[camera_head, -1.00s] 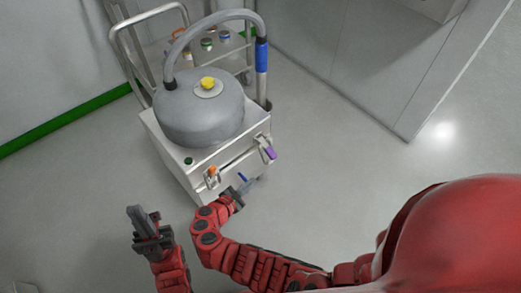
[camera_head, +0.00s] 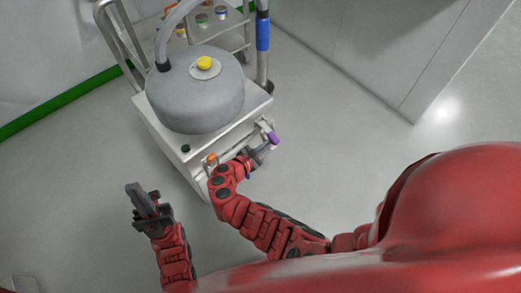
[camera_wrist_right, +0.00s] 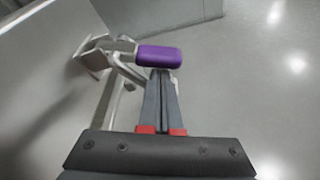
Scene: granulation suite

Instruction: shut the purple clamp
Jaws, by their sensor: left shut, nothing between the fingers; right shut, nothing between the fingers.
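The purple clamp (camera_head: 273,138) is on the front right corner of the cart and its purple handle sticks outward. In the right wrist view the purple handle (camera_wrist_right: 159,56) is joined by metal links to a pale bracket on the left. My right gripper (camera_head: 267,146) is shut and empty, its fingertips at the near edge of the handle. The wrist view shows the same fingers (camera_wrist_right: 161,80) together just below the handle; I cannot tell whether they touch it. My left gripper (camera_head: 135,190) is shut and empty, left of the cart and away from the clamp.
The cart (camera_head: 196,152) carries a grey round vessel (camera_head: 195,100) with a yellow knob and hose. An orange-handled clamp (camera_head: 211,159) sits on the front left, close to my right forearm. A wall panel (camera_head: 370,50) stands at right. The floor between is clear.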

